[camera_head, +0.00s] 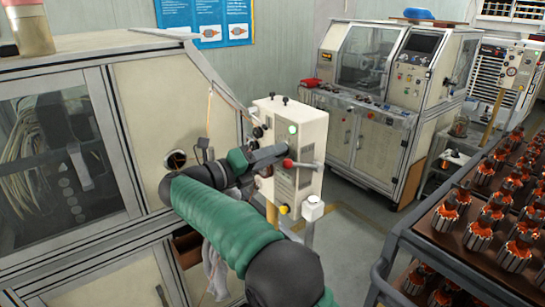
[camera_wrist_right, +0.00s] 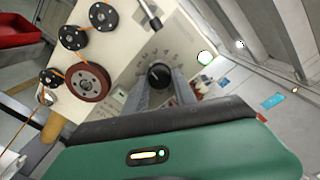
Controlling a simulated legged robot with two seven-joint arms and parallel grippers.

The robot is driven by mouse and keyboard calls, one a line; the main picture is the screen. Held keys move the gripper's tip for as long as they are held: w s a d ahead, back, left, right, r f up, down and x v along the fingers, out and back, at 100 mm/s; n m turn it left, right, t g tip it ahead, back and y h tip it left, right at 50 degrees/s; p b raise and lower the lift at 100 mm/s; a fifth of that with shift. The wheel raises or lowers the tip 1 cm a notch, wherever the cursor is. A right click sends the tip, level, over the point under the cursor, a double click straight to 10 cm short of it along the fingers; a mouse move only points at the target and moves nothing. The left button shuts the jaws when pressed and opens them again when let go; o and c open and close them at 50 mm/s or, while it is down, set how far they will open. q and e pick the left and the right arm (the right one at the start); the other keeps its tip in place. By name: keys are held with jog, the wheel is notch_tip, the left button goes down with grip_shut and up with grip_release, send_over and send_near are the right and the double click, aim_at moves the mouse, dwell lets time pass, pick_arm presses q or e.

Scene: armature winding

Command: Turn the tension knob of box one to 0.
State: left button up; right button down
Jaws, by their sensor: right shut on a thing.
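The cream tension box (camera_head: 306,132) stands on a post in the middle of the head view. My right arm reaches it, with the right gripper (camera_head: 274,153) at the box's side. In the right wrist view the black tension knob (camera_wrist_right: 158,73) sits on a cream panel with dial marks around it. The right gripper (camera_wrist_right: 160,92) is shut on this knob, one finger on each side. The knob's pointer and the number it faces are too small to read. In the head view the gripper hides the knob. My left gripper is not in view.
A red-rimmed wheel (camera_wrist_right: 87,83) and several black rollers carry orange wire beside the knob. A winding machine cabinet (camera_head: 165,105) stands left. A rack of armatures (camera_head: 420,235) stands right.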

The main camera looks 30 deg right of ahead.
jog(key=shift+w+r+n+p, duration=0.15)
jog(key=shift+n+p, duration=0.9)
jog(key=shift+n, duration=1.5)
jog(key=shift+s+r+n+p, duration=0.1)
jog(key=shift+n+p, duration=0.95)
jog(key=shift+n, duration=1.5)
jog(key=c, duration=1.4)
grip_release()
jog(key=shift+f, duration=0.1)
jog(key=o, duration=0.4)
jog(key=shift+w+f, duration=0.15)
jog(key=shift+w, duration=0.1)
